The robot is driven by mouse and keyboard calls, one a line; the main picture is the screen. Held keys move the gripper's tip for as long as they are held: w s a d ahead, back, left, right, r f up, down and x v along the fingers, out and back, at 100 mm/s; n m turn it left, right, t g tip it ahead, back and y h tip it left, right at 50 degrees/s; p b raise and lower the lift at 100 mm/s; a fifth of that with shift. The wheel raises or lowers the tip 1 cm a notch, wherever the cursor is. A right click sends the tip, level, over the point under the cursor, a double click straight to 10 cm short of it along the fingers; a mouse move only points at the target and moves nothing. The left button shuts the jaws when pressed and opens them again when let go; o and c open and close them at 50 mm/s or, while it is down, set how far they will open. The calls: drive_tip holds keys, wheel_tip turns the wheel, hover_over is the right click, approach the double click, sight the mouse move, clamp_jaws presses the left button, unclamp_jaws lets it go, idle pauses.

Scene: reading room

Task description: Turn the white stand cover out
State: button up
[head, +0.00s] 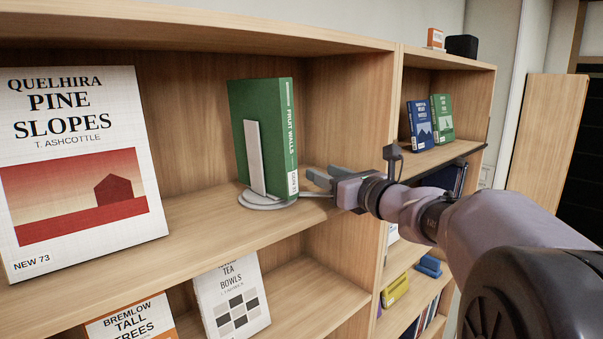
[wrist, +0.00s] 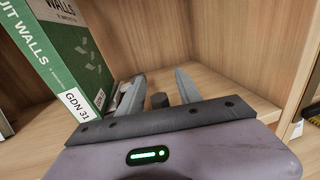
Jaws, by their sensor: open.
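The white stand (head: 256,160) is on the upper shelf in the head view, with a round base (head: 262,203) and an upright plate. A green book, Fruit Walls (head: 265,112), stands on it, its spine turned toward the right front. In the wrist view my gripper (wrist: 158,82) is open just right of the book (wrist: 72,50). A short dark peg (wrist: 159,100) shows between the fingers; I cannot tell whether they touch it.
A large Pine Slopes book (head: 80,170) stands at the left on the same shelf (head: 205,225). The wooden divider (head: 360,125) is close to my gripper on the right. Blue (head: 420,125) and green (head: 442,118) books stand beyond it. More books are below.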

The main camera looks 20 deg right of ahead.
drive_tip(key=shift+c, duration=0.2)
clamp_jaws()
idle(1.1)
